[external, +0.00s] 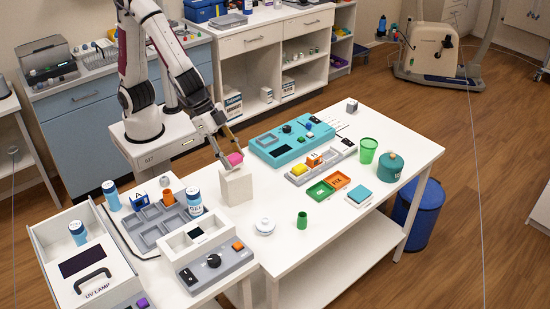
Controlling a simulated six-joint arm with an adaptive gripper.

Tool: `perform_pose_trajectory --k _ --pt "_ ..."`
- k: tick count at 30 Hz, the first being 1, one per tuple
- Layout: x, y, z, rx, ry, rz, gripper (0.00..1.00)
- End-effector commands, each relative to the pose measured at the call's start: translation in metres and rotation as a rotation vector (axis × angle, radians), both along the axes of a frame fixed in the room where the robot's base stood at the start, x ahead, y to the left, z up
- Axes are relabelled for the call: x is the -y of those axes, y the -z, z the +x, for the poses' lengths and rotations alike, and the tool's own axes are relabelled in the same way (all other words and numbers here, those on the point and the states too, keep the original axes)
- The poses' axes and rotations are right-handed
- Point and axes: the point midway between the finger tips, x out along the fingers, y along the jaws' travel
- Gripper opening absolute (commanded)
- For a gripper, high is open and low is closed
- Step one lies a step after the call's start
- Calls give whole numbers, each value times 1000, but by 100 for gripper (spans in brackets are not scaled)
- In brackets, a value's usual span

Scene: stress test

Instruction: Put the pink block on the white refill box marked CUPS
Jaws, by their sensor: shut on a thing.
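The pink block (235,159) is held between the fingers of my gripper (229,153), which points down. A plain white upright box (236,187) stands directly below the block on the white table. The block's lower edge is at the box's top in the picture; I cannot tell whether they touch. No CUPS marking is readable on the side of this box that shows.
A grey tray (160,227) and blue-capped bottles (194,202) stand to the left. A white-and-grey device with a knob (213,262) is in front. A teal device (280,146), a green cup (368,150) and small trays (320,190) lie to the right.

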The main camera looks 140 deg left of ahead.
Motion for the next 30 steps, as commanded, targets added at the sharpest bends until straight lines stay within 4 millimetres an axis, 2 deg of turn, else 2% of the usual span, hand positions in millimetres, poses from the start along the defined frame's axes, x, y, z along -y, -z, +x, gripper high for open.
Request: perform_pose_trajectory --k 12,29,30 --pt "0 20 0 -1 2 0 22" --pt "0 24 0 0 1 0 22" --pt "0 24 0 0 2 0 43"
